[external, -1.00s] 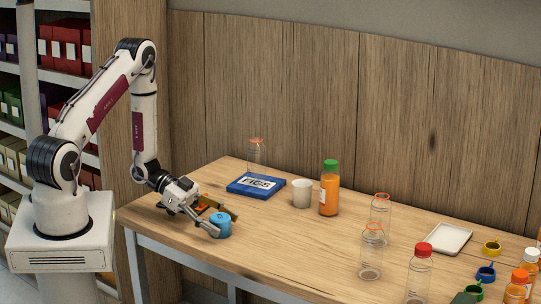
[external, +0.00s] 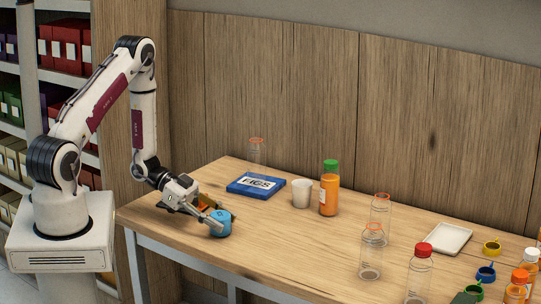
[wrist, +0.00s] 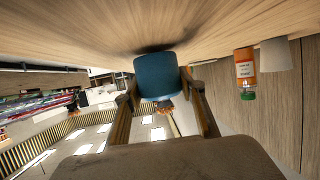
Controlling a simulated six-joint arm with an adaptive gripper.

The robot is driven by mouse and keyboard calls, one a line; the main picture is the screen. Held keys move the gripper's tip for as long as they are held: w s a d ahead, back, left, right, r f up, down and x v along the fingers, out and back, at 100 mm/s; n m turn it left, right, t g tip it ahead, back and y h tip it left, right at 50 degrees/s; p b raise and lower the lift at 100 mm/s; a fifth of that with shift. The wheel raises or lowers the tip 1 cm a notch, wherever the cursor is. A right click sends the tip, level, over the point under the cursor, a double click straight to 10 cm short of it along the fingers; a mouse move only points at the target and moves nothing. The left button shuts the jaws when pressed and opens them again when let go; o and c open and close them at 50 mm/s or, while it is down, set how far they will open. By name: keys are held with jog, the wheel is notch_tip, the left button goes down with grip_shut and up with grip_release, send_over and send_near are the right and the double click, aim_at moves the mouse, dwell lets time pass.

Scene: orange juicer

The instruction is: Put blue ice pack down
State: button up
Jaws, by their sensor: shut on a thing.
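The blue ice pack (external: 222,224) is a small rounded blue piece at the table's front left. My gripper (external: 212,220) is shut on it, with the fingers reaching down to it from the left. In the wrist view the ice pack (wrist: 156,77) sits between the two fingers (wrist: 159,86), close to the table surface with a dark shadow by it. I cannot tell whether it touches the table. Its far side is hidden.
A blue box (external: 256,185) marked FIGS, a white cup (external: 302,193) and an orange juice bottle (external: 329,192) stand behind. An orange and dark item (external: 208,201) is partly hidden behind my gripper. Clear bottles (external: 371,252) stand right. The table's front middle is clear.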

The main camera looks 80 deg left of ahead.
aim_at(220, 215)
jog(key=shift+r, duration=4.65)
jog(key=shift+d, duration=0.15)
jog(key=w+d, duration=1.8)
jog(key=d, duration=0.2)
jog(key=w+d+n+t+y, duration=0.1)
jog(key=w+d+n+y, duration=0.15)
jog(key=w, duration=0.55)
jog(key=w+a+n+t+y, duration=0.1)
jog(key=w+a+n+y, duration=0.2)
jog(key=a+n+y, duration=0.2)
jog(key=shift+w+a+r+t+y, duration=0.15)
jog(key=shift+w+a+t+y, duration=0.25)
jog(key=shift+a, duration=0.7)
